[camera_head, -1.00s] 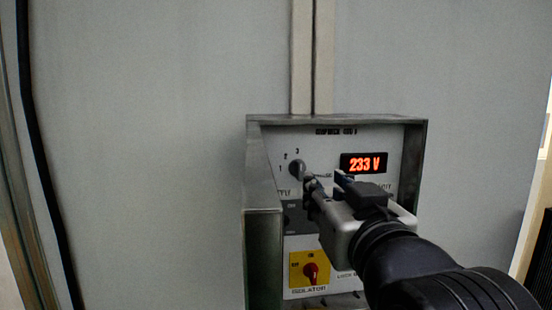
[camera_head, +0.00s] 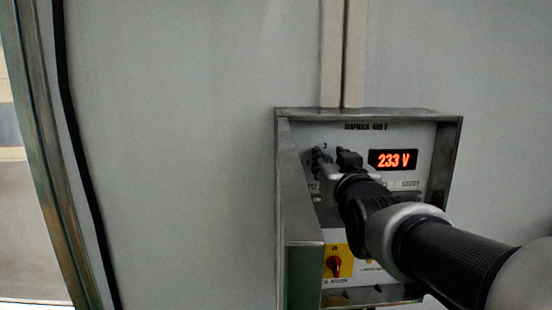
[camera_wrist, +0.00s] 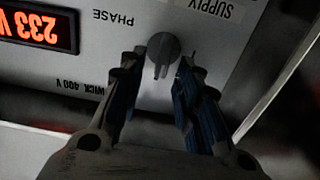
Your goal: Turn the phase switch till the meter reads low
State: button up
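The phase switch (camera_wrist: 163,52) is a round grey knob with a raised grip, on the pale panel beside the word PHASE, seen upside down in the wrist view. In the head view my gripper largely hides it. My gripper (camera_wrist: 160,72) is open, with one blue-padded finger on each side of the knob. A gap shows on both sides, so the fingers appear not to press on it. In the head view the gripper (camera_head: 335,158) is at the panel's upper left. The meter (camera_head: 393,160) reads 233 V in orange digits; part of it (camera_wrist: 38,27) shows in the wrist view.
A metal box frame (camera_head: 298,225) surrounds the panel, its left wall standing out close to my gripper. A red isolator switch (camera_head: 335,264) on a yellow plate sits below. Conduits (camera_head: 343,55) run up the grey wall above.

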jog(key=shift+c, duration=0.6)
grip_shut()
jog(key=shift+f+n+b, duration=0.1)
jog(key=shift+n+b, duration=0.2)
jog(key=shift+b, duration=0.15)
jog(key=shift+a+f+n+b, duration=0.1)
jog(key=shift+a+n+b, duration=0.15)
jog(key=shift+n, duration=1.1)
jog(key=shift+a+n+b, duration=0.2)
jog(key=shift+n+b, duration=0.1)
jog(key=shift+n, duration=1)
jog(key=shift+a+f+n+b, duration=0.1)
jog(key=shift+a+n+b, duration=0.15)
jog(key=shift+n, duration=1.1)
